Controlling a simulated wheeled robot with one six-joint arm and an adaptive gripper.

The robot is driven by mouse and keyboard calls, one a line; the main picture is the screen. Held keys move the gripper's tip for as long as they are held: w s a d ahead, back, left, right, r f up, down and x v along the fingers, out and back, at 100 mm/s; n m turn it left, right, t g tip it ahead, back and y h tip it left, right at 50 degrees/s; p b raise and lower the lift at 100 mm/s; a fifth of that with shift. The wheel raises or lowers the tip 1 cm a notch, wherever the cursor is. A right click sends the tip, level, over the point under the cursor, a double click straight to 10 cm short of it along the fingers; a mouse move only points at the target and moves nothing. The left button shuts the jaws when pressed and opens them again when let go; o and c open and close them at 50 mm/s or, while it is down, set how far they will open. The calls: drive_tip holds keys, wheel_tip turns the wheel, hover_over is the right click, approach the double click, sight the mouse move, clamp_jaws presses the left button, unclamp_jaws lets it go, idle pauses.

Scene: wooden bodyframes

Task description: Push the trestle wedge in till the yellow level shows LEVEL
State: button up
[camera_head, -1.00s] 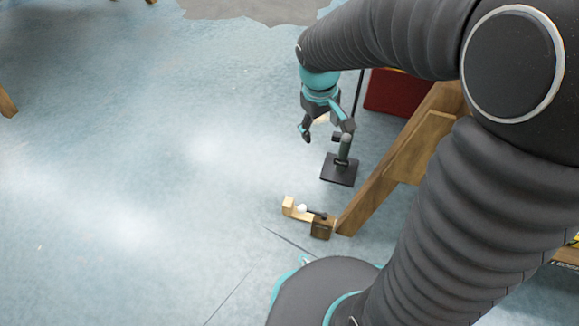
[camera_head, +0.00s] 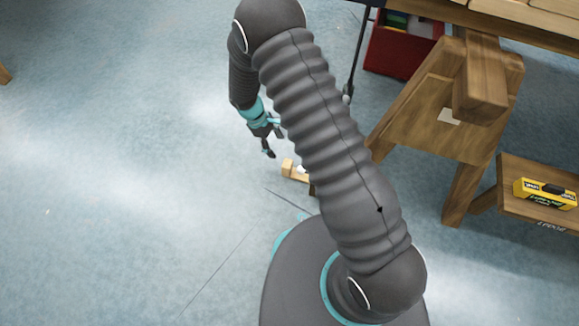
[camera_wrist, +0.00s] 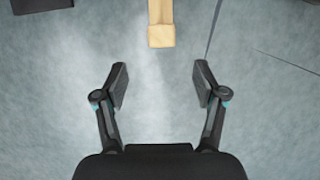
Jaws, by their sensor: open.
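The pale wooden wedge (camera_head: 288,168) lies on the floor near the trestle (camera_head: 425,115); my arm hides its right part and the nearby trestle foot. The pale end of the wedge (camera_wrist: 161,36) also shows at the top centre of the wrist view, ahead of my fingers and apart from them. My gripper (camera_head: 269,146) is low, just left of the wedge. In the wrist view my gripper (camera_wrist: 160,88) is open with only floor between its fingers. The yellow level (camera_head: 545,193) sits on a low wooden shelf at the right; its reading is too small to tell.
A red box (camera_head: 400,52) with coloured items stands behind the trestle, and a dark upright pole (camera_head: 357,55) rises beside it. A dark flat object (camera_wrist: 40,4) shows at the wrist view's top left. The floor on the left is clear.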

sight(292, 171)
drive_tip(key=b+x, duration=0.1)
drive_tip(key=x, duration=1.3)
drive_tip(key=shift+a+f+b, duration=0.1)
drive_tip(key=shift+f+b, duration=0.25)
drive_tip(key=shift+b, duration=0.05)
clamp_jaws()
